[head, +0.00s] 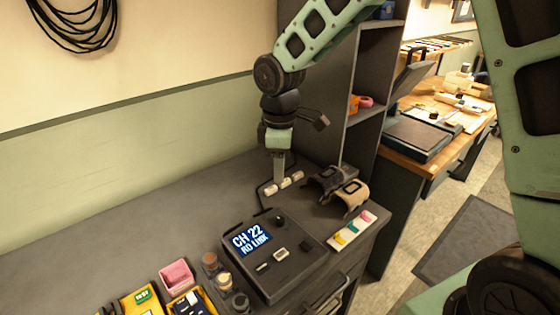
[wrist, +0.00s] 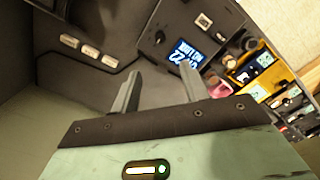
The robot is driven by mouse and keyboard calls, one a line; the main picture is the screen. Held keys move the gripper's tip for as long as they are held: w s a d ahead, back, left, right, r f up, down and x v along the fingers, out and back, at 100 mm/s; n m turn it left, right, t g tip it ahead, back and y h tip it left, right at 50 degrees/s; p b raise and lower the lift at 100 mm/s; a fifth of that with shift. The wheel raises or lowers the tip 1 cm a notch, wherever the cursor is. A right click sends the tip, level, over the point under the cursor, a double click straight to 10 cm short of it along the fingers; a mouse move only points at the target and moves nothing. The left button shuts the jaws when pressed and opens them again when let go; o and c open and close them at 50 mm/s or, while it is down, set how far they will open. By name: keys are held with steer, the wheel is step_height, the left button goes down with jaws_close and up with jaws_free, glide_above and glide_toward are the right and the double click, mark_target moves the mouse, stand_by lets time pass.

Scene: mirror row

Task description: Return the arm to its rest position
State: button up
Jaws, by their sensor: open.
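My gripper (head: 278,176) hangs from my green arm above the back of the grey bench (head: 130,220), pointing down. In the wrist view, its two fingers (wrist: 160,85) stand apart with nothing between them. Below and near it in the head view is a dark panel with three small pale blocks (head: 285,183). These blocks also show at the upper left of the wrist view (wrist: 90,51). A dark console (head: 275,262) with a lit screen reading "CH 22" stands in front of the gripper. I cannot tell the exact height of the fingertips above the bench.
Two strap-like devices (head: 350,192) and a card with coloured strips (head: 352,230) lie right of the console. A pink box (head: 176,274), yellow trays (head: 140,300) and small jars (head: 224,281) stand left of it. A tall shelf (head: 345,90) rises behind. The bench's left side is clear.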

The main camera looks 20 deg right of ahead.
steer(key=shift+r, duration=0.55)
steer(key=s+a+r+m, duration=0.1)
steer(key=s+a+m, duration=0.1)
steer(key=s, duration=1.1)
steer(key=s+a+r+m, duration=0.1)
steer(key=s+a+m, duration=0.2)
steer(key=s, duration=1.1)
steer(key=shift+a+r+y, duration=0.3)
steer(key=shift+a, duration=0.2)
steer(key=shift+w, duration=0.15)
